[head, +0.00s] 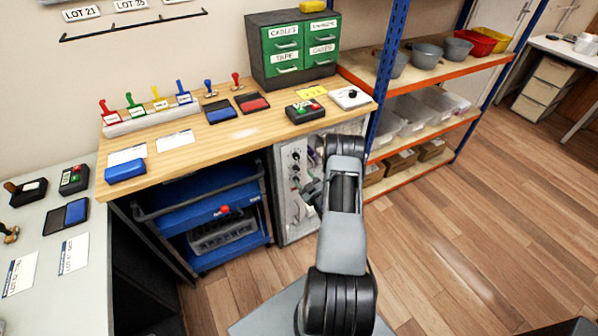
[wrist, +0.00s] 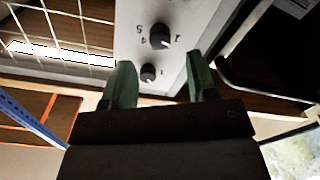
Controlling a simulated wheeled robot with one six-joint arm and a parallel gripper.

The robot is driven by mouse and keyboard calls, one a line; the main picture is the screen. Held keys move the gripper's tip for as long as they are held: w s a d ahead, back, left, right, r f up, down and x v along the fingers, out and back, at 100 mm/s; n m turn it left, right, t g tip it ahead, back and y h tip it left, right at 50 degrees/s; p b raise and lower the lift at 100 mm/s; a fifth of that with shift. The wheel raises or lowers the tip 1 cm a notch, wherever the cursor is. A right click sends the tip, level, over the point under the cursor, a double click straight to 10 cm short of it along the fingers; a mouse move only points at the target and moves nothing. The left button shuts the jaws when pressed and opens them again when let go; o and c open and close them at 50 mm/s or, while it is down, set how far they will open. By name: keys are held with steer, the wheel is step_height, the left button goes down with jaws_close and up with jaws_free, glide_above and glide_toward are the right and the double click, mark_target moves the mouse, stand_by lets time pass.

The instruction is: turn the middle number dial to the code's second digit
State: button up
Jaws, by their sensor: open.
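A pale control panel (head: 284,203) with dark dials stands under the wooden bench in the head view. In the wrist view two black dials show on the panel (wrist: 128,14). The nearer, larger dial (wrist: 159,36) has printed digits around it, including 5, 4 and 2. A smaller-looking dial (wrist: 148,72) lies beyond it. I cannot tell for sure which one is the middle dial. My gripper (wrist: 160,62) is open, its two green fingers apart and either side of the dials in the picture, holding nothing. In the head view my arm partly covers the panel. No code is readable.
The wooden bench (head: 215,146) overhangs the panel. A blue cart (head: 205,212) stands left of it. The orange-edged shelf rack (head: 415,140) with its blue post (head: 388,75) stands close on the right. The floor at the right is clear.

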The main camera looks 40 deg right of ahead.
mark_target(297, 171)
steer(key=shift+w+d, duration=0.15)
steer(key=shift+w, duration=1.15)
steer(key=shift+w+d, duration=0.1)
steer(key=shift+w, duration=1.15)
steer(key=shift+c, duration=0.4)
steer(key=c, duration=0.9)
steer(key=shift+o, duration=0.2)
